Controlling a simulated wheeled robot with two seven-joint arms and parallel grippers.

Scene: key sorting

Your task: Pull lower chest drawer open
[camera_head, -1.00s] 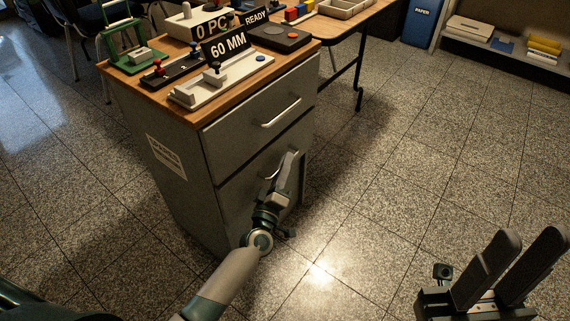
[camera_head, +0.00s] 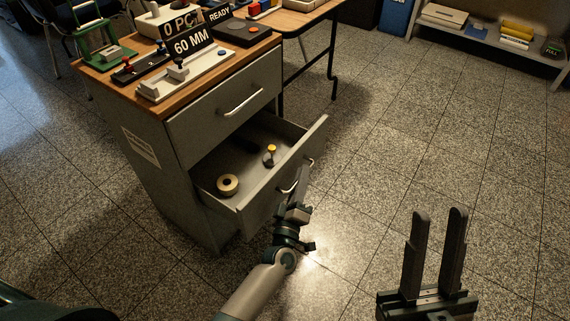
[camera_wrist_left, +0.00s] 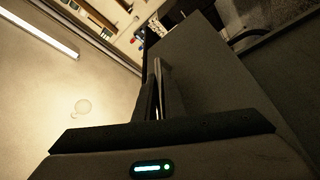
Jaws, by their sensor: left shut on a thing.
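The grey chest (camera_head: 185,205) stands at the left with its lower drawer (camera_head: 262,198) pulled well out. My left gripper (camera_head: 299,180) is shut on the lower drawer's handle (camera_head: 289,188) at the drawer front. The upper drawer (camera_head: 225,108) is closed. My right gripper (camera_head: 437,222) is open and empty at the lower right, above the floor.
The wooden chest top (camera_head: 110,80) carries fixtures and signs, including a 60 MM sign (camera_head: 193,40). A table (camera_head: 300,20) stands behind it. A low shelf (camera_head: 490,42) is at the back right. The tiled floor right of the drawer is clear.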

